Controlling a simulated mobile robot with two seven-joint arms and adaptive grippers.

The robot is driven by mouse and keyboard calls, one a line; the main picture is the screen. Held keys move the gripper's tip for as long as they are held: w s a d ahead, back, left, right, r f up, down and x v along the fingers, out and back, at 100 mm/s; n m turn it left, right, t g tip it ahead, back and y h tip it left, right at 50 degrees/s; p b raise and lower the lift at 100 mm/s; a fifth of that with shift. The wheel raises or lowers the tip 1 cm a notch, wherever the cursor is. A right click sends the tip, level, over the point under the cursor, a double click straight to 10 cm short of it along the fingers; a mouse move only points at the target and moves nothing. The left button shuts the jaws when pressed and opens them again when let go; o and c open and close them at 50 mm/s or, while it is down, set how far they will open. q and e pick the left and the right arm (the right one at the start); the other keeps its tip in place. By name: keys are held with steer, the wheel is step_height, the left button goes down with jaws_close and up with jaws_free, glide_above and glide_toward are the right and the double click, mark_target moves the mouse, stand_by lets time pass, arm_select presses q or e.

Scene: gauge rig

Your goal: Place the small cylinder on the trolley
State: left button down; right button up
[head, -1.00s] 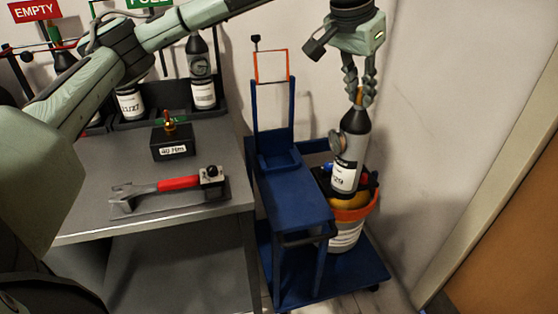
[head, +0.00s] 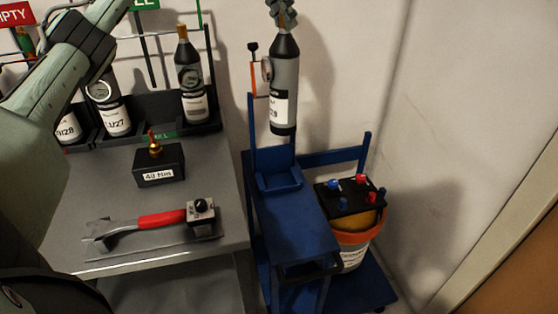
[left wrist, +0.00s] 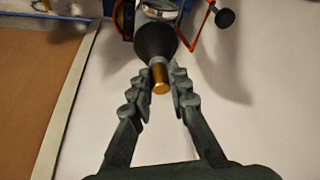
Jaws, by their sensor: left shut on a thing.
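The small cylinder (head: 284,85) is grey with a black shoulder, a white label and a round gauge on its left side. It hangs upright in front of the tall back of the blue trolley (head: 297,225), above its seat-like ledge, seemingly clear of it. My left gripper (head: 284,14), cut off by the top edge, is shut on the cylinder's neck. In the left wrist view, the fingers (left wrist: 160,82) flank the brass neck, with the cylinder's black shoulder (left wrist: 154,40) beyond. The cylinder hides part of the trolley's orange frame. My right gripper is out of view.
An orange-rimmed bucket (head: 352,240) under a black tray with red and blue knobs (head: 350,197) stands at the trolley's right. The grey bench (head: 105,190) at left holds a red-handled wrench (head: 150,221), a black block (head: 160,166) and racked cylinders (head: 192,85). A wall stands behind.

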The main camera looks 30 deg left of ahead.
mark_target(280, 97)
arm_select(q)
steer(key=shift+a, duration=0.25)
steer(key=shift+f, duration=0.25)
step_height(280, 97, down, 2)
steer(key=shift+f+b, duration=0.2)
steer(key=shift+b, duration=0.5)
step_height(280, 97, down, 10)
steer(key=shift+b, duration=0.65)
steer(key=shift+f, duration=2.25)
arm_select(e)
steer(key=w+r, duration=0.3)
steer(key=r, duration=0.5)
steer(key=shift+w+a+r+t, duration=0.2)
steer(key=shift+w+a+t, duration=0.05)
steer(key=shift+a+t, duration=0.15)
arm_select(q)
steer(key=shift+f, duration=0.1)
steer(key=c, duration=1.8)
jaws_free()
steer(key=shift+f, duration=0.15)
steer(key=o, duration=0.4)
steer(key=shift+c, duration=0.2)
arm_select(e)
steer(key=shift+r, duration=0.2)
